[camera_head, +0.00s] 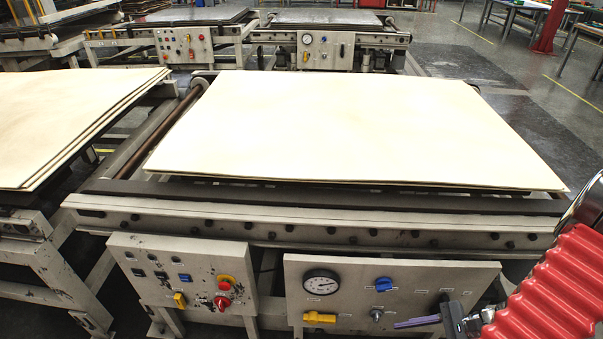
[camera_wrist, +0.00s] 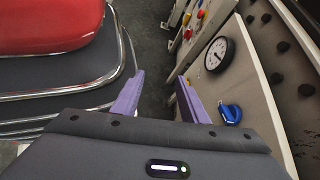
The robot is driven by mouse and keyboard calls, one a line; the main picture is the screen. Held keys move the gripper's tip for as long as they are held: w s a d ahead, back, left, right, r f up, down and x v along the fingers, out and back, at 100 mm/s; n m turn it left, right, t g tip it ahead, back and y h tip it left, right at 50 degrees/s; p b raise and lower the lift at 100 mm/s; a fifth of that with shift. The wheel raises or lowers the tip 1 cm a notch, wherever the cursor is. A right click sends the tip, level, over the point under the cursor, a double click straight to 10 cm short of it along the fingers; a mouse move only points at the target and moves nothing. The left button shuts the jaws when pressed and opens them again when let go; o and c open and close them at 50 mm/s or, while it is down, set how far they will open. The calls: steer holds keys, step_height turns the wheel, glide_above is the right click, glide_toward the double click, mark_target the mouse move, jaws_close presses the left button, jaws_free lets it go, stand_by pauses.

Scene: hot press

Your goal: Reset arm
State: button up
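My gripper (camera_wrist: 160,76) shows in the wrist view with its two purple fingers spread apart. Only dark floor shows between them, so it is open and holds nothing. In the head view my gripper (camera_head: 416,322) is at the bottom right, in front of the right-hand control panel (camera_head: 345,285), with one purple finger visible. That finger is close to the lower knobs. I cannot tell whether it touches the panel. The red ribbed cover (camera_head: 552,295) of my arm shows at the lower right.
The panel has a gauge (camera_head: 321,282), a blue knob (camera_head: 383,284) and a yellow handle (camera_head: 319,317). The left panel (camera_head: 180,283) has a red knob (camera_head: 222,302). Pale sheets (camera_head: 340,125) lie on the press bed above. Open floor (camera_head: 545,85) lies at the back right.

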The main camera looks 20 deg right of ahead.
steer(key=w+a+r+n+g+h, duration=0.2)
steer(key=w+a+r+n+h, duration=0.15)
steer(key=r+n, duration=0.45)
steer(key=w+a+r+n+g+h, duration=0.25)
steer(key=r+n+h, duration=0.3)
steer(key=r, duration=0.55)
steer(key=a+r+n+t+h, duration=0.1)
steer(key=a+r+n+t, duration=0.4)
steer(key=a+r, duration=0.9)
steer(key=shift+w+a+n, duration=0.2)
steer(key=shift+a+n, duration=0.55)
steer(key=shift+n, duration=0.5)
steer(key=shift+c, duration=0.9)
